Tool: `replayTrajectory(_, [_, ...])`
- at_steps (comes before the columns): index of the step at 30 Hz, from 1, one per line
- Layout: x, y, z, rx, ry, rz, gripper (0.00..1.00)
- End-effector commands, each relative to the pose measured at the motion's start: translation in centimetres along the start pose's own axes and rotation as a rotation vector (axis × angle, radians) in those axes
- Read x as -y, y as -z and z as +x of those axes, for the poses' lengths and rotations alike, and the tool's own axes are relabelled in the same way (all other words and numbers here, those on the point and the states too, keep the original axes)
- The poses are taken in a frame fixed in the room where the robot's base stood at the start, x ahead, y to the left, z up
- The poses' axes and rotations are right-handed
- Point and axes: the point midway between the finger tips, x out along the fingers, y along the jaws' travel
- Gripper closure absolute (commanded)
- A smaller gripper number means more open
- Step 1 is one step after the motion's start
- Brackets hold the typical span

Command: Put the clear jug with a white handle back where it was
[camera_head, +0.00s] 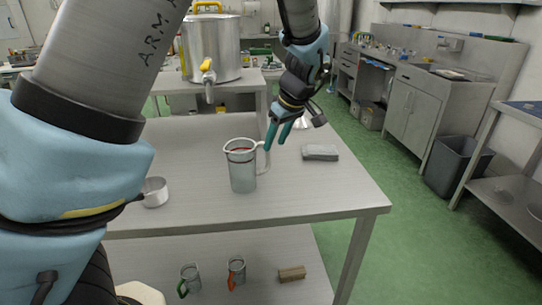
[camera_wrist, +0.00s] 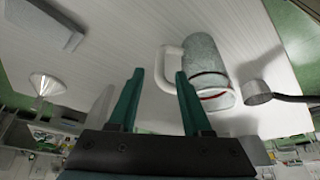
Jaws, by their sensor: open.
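The clear jug with a white handle (camera_head: 242,172) stands upright on the metal table, with a red band near its rim. Its white handle (camera_head: 266,160) faces right, towards my gripper (camera_head: 274,146). My gripper is open and points down at the handle. In the wrist view, the jug (camera_wrist: 205,62) is right of my gripper (camera_wrist: 159,75), and its handle (camera_wrist: 162,72) shows between the two green fingertips. The fingers are not closed on it; whether they touch it I cannot tell.
A metal cup (camera_head: 154,190) stands left of the jug, a grey block (camera_head: 320,152) lies to the right, and a funnel (camera_head: 302,123) is behind. On the lower shelf are a green-handled jug (camera_head: 190,278), a red-handled jug (camera_head: 237,270) and a wooden block (camera_head: 292,274).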

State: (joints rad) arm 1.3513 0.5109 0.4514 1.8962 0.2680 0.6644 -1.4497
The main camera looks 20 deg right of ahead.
Motion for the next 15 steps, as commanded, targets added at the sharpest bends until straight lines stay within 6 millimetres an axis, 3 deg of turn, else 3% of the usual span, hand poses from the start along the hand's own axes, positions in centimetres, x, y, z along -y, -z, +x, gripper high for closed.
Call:
replayTrajectory(6, [-0.1, -0.1, -3.5, 0.000, -0.002, 0.000, 0.51])
replayTrajectory(15, [0.0, 0.0, -4.8, 0.000, 0.001, -0.001, 0.51])
